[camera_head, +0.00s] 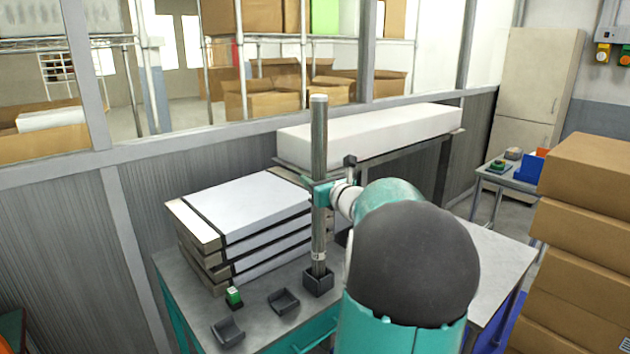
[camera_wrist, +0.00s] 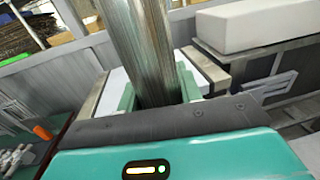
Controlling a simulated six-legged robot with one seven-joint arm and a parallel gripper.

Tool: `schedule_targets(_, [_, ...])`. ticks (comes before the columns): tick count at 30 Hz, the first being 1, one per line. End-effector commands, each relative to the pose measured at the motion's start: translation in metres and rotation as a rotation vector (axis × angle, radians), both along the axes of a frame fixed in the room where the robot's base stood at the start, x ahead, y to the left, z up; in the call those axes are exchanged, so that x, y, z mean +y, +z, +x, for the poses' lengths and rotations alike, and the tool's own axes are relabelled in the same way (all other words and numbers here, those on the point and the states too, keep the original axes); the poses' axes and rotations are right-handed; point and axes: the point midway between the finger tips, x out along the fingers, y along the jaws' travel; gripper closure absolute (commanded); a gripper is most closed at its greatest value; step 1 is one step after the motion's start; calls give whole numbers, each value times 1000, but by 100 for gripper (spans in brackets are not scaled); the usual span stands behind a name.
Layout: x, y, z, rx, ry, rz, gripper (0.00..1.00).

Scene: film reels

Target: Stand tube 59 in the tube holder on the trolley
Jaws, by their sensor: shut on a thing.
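A tall grey metal tube (camera_head: 319,150) stands upright, with a small label near its lower end; its number is too small to read. Its foot is in or directly over a small dark square holder (camera_head: 318,281) on the grey-topped trolley (camera_head: 262,318); I cannot tell how deep it sits. My gripper (camera_head: 320,195) is shut around the tube at about mid-height. In the wrist view the tube (camera_wrist: 143,45) rises between the teal fingers of my gripper (camera_wrist: 158,95). The tube's lower end is hidden there.
Stacked flat white cases (camera_head: 255,205) lie on the trolley left of the tube. Two small dark cradles (camera_head: 283,301) and a green-topped block (camera_head: 234,296) are in front. A long white block (camera_head: 375,133) lies on a bench behind. Cardboard boxes (camera_head: 585,240) are stacked at right.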

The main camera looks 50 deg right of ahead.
Motion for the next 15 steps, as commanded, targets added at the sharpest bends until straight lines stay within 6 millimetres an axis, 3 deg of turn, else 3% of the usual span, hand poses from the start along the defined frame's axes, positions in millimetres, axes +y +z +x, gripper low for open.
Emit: schedule_targets(15, [0, -7, 0, -2, 1, -1, 100])
